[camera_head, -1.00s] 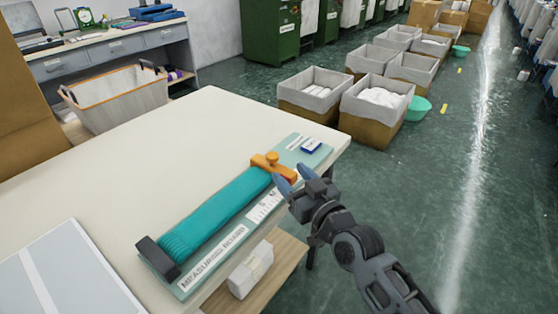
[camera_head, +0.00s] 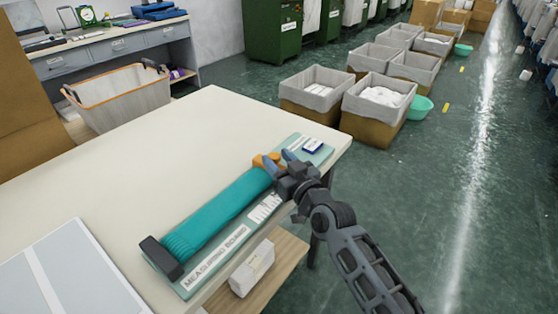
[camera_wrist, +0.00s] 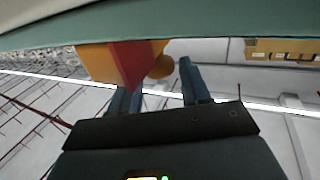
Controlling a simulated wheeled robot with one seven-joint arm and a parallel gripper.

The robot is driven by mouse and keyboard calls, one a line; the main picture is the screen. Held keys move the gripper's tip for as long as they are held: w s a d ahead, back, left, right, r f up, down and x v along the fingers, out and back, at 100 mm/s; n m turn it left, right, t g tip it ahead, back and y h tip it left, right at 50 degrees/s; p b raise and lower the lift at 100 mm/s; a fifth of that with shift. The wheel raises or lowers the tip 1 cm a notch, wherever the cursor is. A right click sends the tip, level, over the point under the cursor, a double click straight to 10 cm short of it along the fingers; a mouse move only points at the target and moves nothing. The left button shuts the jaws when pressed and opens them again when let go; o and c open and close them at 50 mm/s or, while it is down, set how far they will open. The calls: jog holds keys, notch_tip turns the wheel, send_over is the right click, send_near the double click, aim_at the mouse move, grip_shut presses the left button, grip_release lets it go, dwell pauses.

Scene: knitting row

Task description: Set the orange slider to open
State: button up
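The orange slider (camera_head: 260,161) sits at the far end of the teal knitted piece (camera_head: 215,214) on the measuring board (camera_head: 215,262). I cannot tell whether a finger touches the slider.
The board lies along the edge of a pale table (camera_head: 130,140). A dark end block (camera_head: 160,256) stands at the board's near end. A small blue-and-white item (camera_head: 312,146) lies beyond the gripper.

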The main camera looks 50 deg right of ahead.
grip_shut()
jog(key=shift+d, duration=0.1)
dwell(0.3)
